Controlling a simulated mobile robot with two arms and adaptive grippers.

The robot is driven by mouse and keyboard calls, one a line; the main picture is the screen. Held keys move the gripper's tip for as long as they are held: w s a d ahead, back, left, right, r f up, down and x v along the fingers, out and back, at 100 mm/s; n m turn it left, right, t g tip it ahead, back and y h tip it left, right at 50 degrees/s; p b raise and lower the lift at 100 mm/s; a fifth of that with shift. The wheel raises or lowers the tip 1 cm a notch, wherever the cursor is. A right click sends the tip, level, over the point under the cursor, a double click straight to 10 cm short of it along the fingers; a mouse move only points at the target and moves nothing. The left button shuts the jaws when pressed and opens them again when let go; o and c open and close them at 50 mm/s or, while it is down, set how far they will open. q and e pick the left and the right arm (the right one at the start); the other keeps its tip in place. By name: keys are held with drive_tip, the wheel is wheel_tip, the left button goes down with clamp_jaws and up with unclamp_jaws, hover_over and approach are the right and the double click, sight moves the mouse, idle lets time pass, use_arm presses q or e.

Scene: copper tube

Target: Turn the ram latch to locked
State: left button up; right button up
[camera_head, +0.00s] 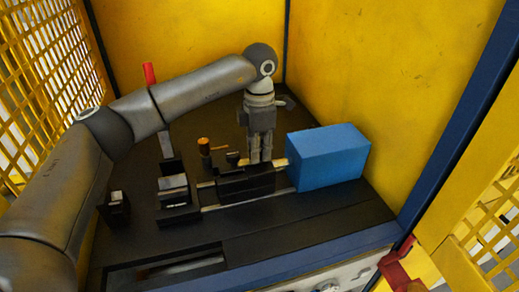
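My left gripper (261,155) points straight down at the black clamp block (245,184), just left of the blue box (328,157). Its fingers are close together, their tips at the block's top edge. I cannot tell whether they hold anything. No part is clearly marked as the ram latch. A small post with an orange-brown top (204,145) and a short orange bar (220,148) stands left of the gripper, apart from it. A lever with a red grip (149,74) stands upright farther left, partly hidden behind my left arm. My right gripper is out of view.
A black block with a pale metal top (174,184) and a smaller black block (116,208) stand left on the dark table (310,222). Yellow walls (365,55) and mesh panels (50,50) close in the sides. The table's front right is clear.

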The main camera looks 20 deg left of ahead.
use_arm(q)
drive_tip(key=o, duration=0.4)
drive_tip(key=shift+r, duration=0.15)
wheel_tip(320, 180, up, 12)
drive_tip(key=shift+f, duration=0.1)
idle(0.6)
